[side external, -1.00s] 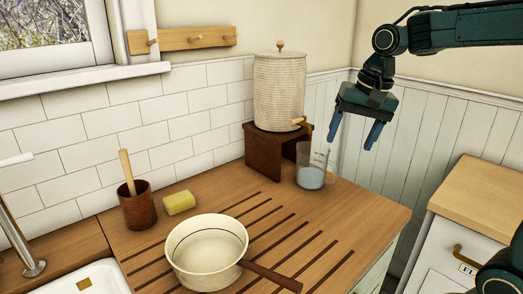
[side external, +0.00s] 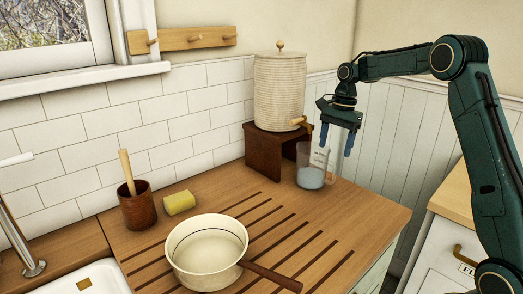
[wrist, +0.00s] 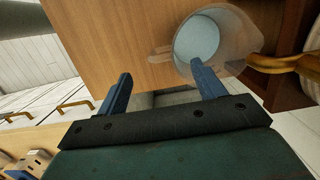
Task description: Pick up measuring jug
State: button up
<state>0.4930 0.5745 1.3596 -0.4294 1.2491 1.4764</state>
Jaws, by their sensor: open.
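The clear measuring jug (side external: 311,176) stands upright on the wooden counter, with pale bluish liquid or a pale base in its lower part. It is beside the dark wooden stand under the ribbed dispenser. My gripper (side external: 336,147) points down, open and empty, above and slightly right of the jug in the side view. In the wrist view the jug (wrist: 197,40) lies beyond the right finger, and the open fingers (wrist: 165,82) have nothing between them. Whether a finger touches the jug cannot be told.
The ribbed dispenser (side external: 280,90) with its brass tap (side external: 300,121) stands on the dark wooden stand (side external: 263,151), close to the jug. A cream saucepan (side external: 205,253), a yellow sponge (side external: 179,203) and a wooden pot (side external: 137,209) are further left. The counter's right edge is near.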

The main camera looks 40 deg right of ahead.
aim_at(316, 169)
jog(key=shift+a+f, duration=0.15)
jog(key=shift+f, duration=1.1)
jog(key=shift+a+f, duration=0.2)
jog(key=shift+f, duration=1.1)
jog(key=shift+a+f, duration=0.15)
jog(key=shift+f, duration=1.1)
grip_shut()
